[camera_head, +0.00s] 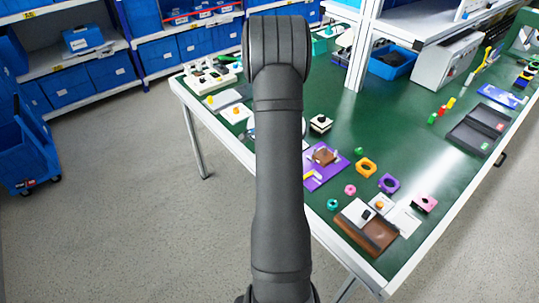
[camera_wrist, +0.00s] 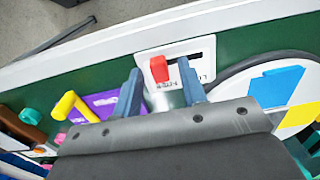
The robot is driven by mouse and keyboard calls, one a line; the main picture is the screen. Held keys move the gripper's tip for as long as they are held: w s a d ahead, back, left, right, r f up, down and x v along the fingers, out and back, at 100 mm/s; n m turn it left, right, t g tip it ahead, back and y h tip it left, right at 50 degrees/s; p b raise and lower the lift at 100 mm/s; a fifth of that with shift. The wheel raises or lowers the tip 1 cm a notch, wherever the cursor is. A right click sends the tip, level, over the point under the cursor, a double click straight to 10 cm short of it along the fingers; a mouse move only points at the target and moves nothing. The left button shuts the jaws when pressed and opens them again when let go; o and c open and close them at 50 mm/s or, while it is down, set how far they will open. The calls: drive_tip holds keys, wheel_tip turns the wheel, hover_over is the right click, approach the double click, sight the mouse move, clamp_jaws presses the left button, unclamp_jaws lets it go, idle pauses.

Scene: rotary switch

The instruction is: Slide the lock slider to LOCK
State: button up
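The lock slider's red knob (camera_wrist: 159,69) shows in the wrist view, at the left end of a black slot in a white plate (camera_wrist: 150,58). The slot runs right from the knob. Upside-down lettering is on the plate below the slot, partly hidden by a finger and too small to read fully. My gripper (camera_wrist: 159,66) is open, one blue-grey finger on each side of the knob in the picture. I cannot tell whether either finger touches it. In the head view my arm hides the gripper and the slider.
In the wrist view, a round white disc (camera_wrist: 232,92) with blue and yellow pieces lies right of the plate. A yellow handle (camera_wrist: 75,106) and a purple plate (camera_wrist: 101,102) are at left. The head view shows the green table (camera_head: 390,125) with several small parts.

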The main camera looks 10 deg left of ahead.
clamp_jaws()
drive_tip(key=shift+w+a, duration=1.6)
unclamp_jaws()
wheel_tip(320, 180, up, 18)
drive_tip(key=shift+f, duration=0.25)
drive_tip(key=shift+f, duration=0.1)
wheel_tip(320, 180, down, 17)
drive_tip(key=shift+f, duration=0.2)
